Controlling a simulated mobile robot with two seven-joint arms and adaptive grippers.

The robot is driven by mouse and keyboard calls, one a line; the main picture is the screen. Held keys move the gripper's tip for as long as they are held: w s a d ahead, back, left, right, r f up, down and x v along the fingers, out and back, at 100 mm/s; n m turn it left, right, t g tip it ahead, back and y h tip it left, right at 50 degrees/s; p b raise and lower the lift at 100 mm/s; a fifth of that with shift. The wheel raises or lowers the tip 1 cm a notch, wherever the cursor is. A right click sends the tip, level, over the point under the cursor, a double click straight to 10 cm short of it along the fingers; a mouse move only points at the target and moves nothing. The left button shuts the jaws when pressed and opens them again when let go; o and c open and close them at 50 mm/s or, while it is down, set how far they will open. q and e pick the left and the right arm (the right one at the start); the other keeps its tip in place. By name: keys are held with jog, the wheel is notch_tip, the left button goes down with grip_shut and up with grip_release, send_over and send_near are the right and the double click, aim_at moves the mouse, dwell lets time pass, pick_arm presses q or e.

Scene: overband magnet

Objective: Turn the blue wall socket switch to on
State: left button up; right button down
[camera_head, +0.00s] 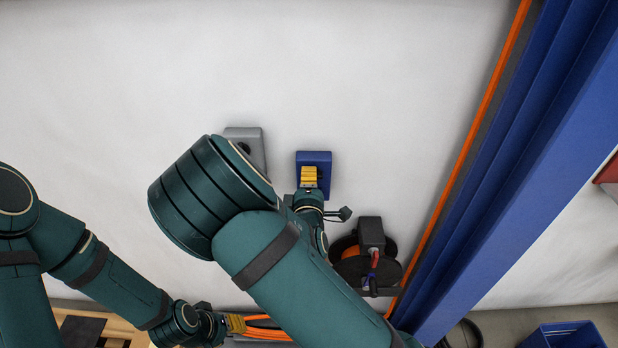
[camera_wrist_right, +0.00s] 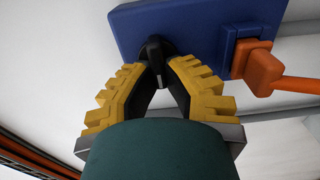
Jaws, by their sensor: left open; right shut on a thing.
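The blue wall socket (camera_head: 314,158) is mounted on the white wall, and its lower part is covered by my right gripper (camera_head: 309,174) in the head view. The right wrist view shows the blue socket box (camera_wrist_right: 195,25) close up, with a black rotary switch (camera_wrist_right: 155,55) on it. My right gripper (camera_wrist_right: 157,75) has yellow fingers with black inner faces, shut on the switch knob. An orange plug (camera_wrist_right: 258,65) sits in the same box beside the switch. My left gripper (camera_head: 236,323) is low at the left, open, away from the socket.
A grey wall box (camera_head: 250,142) is left of the blue socket, partly behind my right arm. A cable reel (camera_head: 366,260) hangs below right. A blue steel column (camera_head: 520,170) with an orange cable (camera_head: 470,140) stands to the right. Orange cable coils lie near my left gripper.

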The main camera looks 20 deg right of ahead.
jog(key=shift+r, duration=0.1)
jog(key=c, duration=1)
grip_release()
jog(key=shift+w, duration=0.1)
jog(key=v, duration=1.2)
